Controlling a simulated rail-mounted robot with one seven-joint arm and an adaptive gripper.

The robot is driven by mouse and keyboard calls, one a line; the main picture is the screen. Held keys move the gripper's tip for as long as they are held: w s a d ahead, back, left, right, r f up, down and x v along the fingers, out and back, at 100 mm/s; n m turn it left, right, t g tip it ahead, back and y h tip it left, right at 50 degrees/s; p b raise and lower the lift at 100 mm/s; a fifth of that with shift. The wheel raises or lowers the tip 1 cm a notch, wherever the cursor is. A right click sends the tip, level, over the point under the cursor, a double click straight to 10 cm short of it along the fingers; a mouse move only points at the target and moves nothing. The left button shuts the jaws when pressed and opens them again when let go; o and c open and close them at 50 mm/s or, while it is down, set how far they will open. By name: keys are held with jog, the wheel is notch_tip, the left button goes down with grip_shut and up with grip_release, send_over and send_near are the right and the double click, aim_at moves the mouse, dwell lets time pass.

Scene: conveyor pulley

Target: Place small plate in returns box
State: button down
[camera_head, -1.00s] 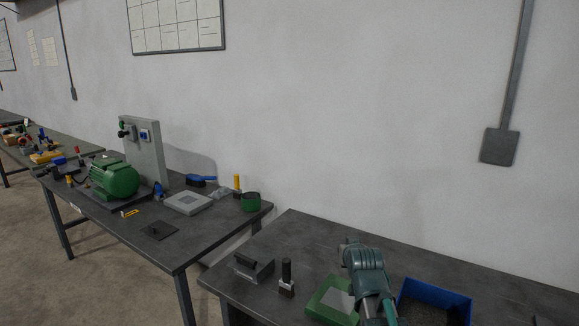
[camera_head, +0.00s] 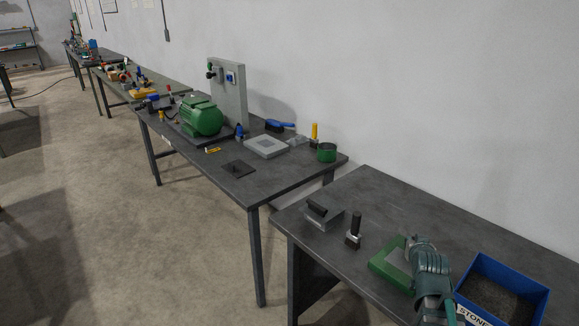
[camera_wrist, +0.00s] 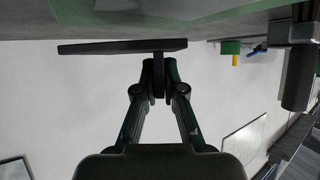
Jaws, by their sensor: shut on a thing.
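My gripper (camera_wrist: 158,75) is shut on the narrow stem of a dark flat plate (camera_wrist: 110,47), seen edge-on in the wrist view. The plate lies across the fingertips, close to a bench surface with a green-edged piece, which show at the top of that picture. In the head view my arm stands between a green tray-like piece (camera_head: 389,270) with a grey middle and a blue box (camera_head: 533,286); my fingertips and the held plate are hidden there. The blue box has dark contents and a partly readable label, "STONE". I cannot identify a returns box.
A grey metal holder (camera_head: 324,216) and a black-handled tool (camera_head: 354,232) stand left of the green piece. The middle table (camera_head: 290,178) carries a green motor (camera_head: 201,116), a grey block (camera_head: 266,147), a green cup (camera_head: 327,152) and another dark plate (camera_head: 238,168). Open floor lies left.

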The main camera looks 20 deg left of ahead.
notch_tip(320, 180, up, 10)
jog(key=p, duration=0.9)
jog(key=shift+a, duration=0.15)
jog(key=w+a+f+n+g+y+b, duration=0.1)
jog(key=w+a, duration=0.4)
jog(key=a, duration=1.2)
jog(key=w+a+f+n+g+y+b, duration=0.1)
jog(key=w+a+n+y+b, duration=0.4)
jog(key=a, duration=1.2)
jog(key=w+a+n+g+y+b, duration=0.3)
jog(key=w+a+n+y+b, duration=0.1)
jog(key=a, duration=1.4)
jog(key=shift+w+f+n+g, duration=0.35)
jog(key=shift+w+n, duration=0.35)
jog(key=shift+w, duration=0.35)
